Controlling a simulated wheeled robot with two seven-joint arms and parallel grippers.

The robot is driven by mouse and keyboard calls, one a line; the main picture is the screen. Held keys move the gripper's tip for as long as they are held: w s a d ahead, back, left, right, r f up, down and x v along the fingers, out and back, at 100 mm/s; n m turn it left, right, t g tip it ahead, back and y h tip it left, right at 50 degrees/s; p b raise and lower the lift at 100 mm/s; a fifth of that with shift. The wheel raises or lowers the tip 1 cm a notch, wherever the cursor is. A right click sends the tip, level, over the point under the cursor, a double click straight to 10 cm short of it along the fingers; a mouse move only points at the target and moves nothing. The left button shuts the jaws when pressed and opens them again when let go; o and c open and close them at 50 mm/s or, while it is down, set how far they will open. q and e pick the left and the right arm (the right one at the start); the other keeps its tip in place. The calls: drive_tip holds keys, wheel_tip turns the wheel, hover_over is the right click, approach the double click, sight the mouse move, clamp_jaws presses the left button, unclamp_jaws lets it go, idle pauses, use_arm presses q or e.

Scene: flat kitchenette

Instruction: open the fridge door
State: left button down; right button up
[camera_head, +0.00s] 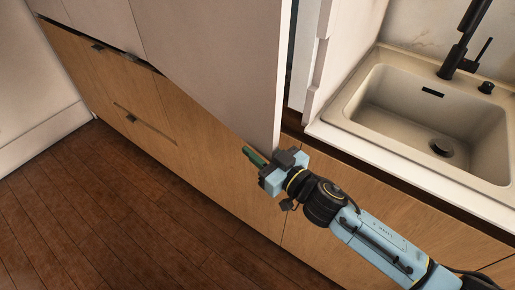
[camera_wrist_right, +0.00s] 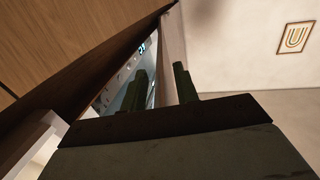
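The white fridge door (camera_head: 215,60) stands ajar in the head view, with a dark gap along its right edge. My right gripper (camera_head: 257,158) is at the lower right corner of the door. In the right wrist view, the door panel (camera_wrist_right: 168,65) runs between the two dark green fingertips of my right gripper (camera_wrist_right: 160,85). One finger is on the side of the opening and the other on the outer side. The fingers are apart, and I see no clear contact with the panel. The fridge interior (camera_wrist_right: 127,75) shows partly through the gap. My left gripper is not in view.
Wooden cabinet fronts (camera_head: 215,165) lie below the door. A sink (camera_head: 425,115) with a black faucet (camera_head: 463,40) is at the right. The dark wooden floor (camera_head: 110,215) is clear at the lower left. A framed picture (camera_wrist_right: 295,38) hangs on the wall.

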drive_tip(key=shift+w+a, duration=0.15)
drive_tip(key=shift+a, duration=0.05)
clamp_jaws()
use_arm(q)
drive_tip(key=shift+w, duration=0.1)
use_arm(e)
drive_tip(key=shift+a, duration=0.1)
